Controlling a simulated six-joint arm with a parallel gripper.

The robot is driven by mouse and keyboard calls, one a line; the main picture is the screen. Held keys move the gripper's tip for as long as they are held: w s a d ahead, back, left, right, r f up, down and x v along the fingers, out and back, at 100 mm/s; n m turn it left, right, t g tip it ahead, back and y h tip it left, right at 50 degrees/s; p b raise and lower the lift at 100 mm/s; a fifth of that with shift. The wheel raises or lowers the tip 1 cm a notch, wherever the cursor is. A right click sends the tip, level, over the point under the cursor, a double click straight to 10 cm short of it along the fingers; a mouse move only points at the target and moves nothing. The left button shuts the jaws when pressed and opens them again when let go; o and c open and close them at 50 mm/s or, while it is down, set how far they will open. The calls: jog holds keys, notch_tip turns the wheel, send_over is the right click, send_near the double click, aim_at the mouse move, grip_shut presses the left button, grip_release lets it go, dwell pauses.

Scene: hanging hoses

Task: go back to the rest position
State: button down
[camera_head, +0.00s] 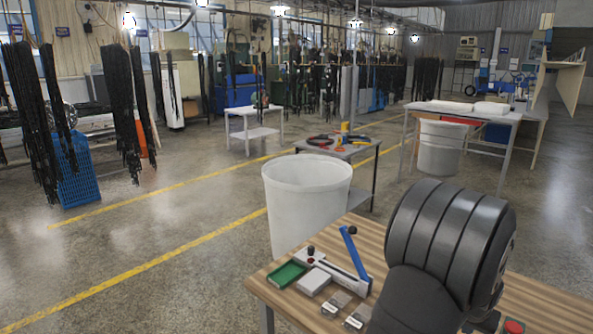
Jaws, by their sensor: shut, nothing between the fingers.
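My gripper is not in view. A thick dark grey ribbed part of my arm fills the lower right and covers part of the wooden table (275,307). Long black hoses (122,100) hang in bundles at the left, and more black hoses (310,85) hang farther back.
The table bears a green tray (286,275), a white box (314,282), a blue-handled lever tool (354,255) and small clear-lidded boxes (336,304). A red button (514,327) sits lower right. A white bin (305,200) stands behind the table.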

notch_tip(320, 180, down, 6)
jog(key=shift+r, duration=0.2)
jog(key=r, duration=0.2)
jog(key=w+d+r, duration=0.1)
jog(key=r, duration=0.1)
jog(key=w+d+r, duration=0.1)
jog(key=r, duration=0.1)
jog(key=shift+w+r, duration=0.1)
jog(key=shift+r, duration=0.3)
jog(key=v, duration=1)
jog(key=shift+d, duration=0.2)
